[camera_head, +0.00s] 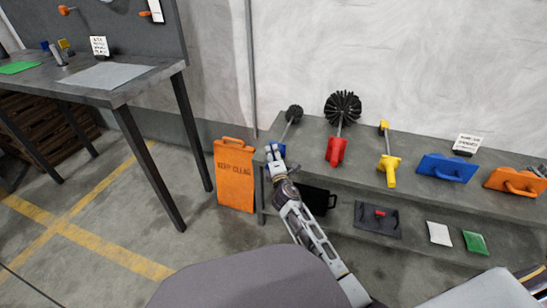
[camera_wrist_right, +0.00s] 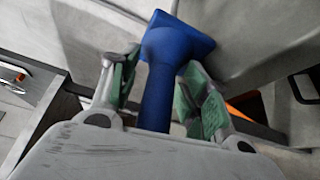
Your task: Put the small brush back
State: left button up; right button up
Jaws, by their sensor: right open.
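The small brush (camera_head: 293,113) has a round black head on a thin shaft and a blue handle. It is at the left end of the grey bench by the wall. My right gripper (camera_head: 274,153) is at the handle end of it. In the right wrist view the blue handle (camera_wrist_right: 158,95) runs between the two green-padded fingers of my right gripper (camera_wrist_right: 160,88), which is open. Whether a pad touches the handle is unclear. The brush head is out of that view. My left gripper is not in view.
On the bench (camera_head: 315,126) stand a larger black brush (camera_head: 342,107) with a red handle, a yellow-handled tool (camera_head: 388,165), a blue float (camera_head: 446,167) and an orange one (camera_head: 514,181). An orange "KEEP CLEAR" board (camera_head: 234,178) stands left of the bench.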

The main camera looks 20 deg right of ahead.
jog(key=s+a, duration=0.1)
jog(key=s, duration=1.1)
jog(key=shift+r, duration=0.45)
jog(key=shift+a, duration=0.15)
dwell(0.6)
